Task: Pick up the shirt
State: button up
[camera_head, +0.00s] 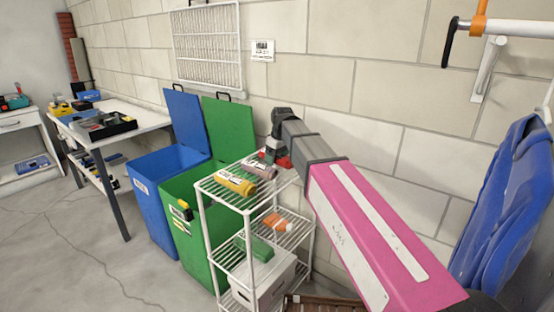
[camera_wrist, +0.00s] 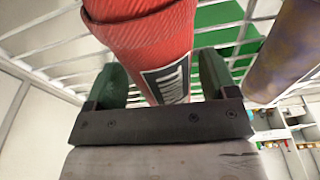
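A red rolled item (camera_wrist: 150,40), which looks like rolled cloth and may be the shirt, has a dark label with white lettering. In the head view only a bit of it (camera_head: 284,162) shows at the back of the wire shelf's top, mostly hidden by my arm. My gripper (camera_wrist: 162,85) has its two green fingers apart, one on each side of the roll's lower end. Narrow gaps seem to show between fingers and roll; firm contact is not visible. A mauve roll (camera_head: 260,169) and a yellow roll (camera_head: 235,183) lie beside it.
The white wire shelf (camera_head: 208,188) stands by the wall, with an orange item (camera_head: 276,222) and a white box (camera_head: 270,284) lower down. Green (camera_head: 186,232) and blue (camera_head: 155,205) bins stand left. A blue garment (camera_head: 505,205) hangs at right.

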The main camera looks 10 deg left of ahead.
jog(key=c, duration=0.7)
jog(key=shift+r, duration=0.1)
jog(key=shift+r, duration=0.5)
jog(key=r, duration=0.1)
jog(key=a+r, duration=0.1)
jog(key=r, duration=0.1)
jog(key=shift+w+r, duration=0.1)
jog(key=shift+r, duration=0.2)
jog(key=a+r, duration=0.2)
jog(key=a, duration=0.1)
jog(key=a+r, duration=0.2)
jog(key=a, duration=0.2)
jog(key=a+r, duration=0.2)
jog(key=a, duration=0.1)
jog(key=shift+s+a+r, duration=0.1)
jog(key=shift+s+a, duration=0.15)
jog(key=shift+a, duration=0.1)
jog(key=shift+d, duration=0.1)
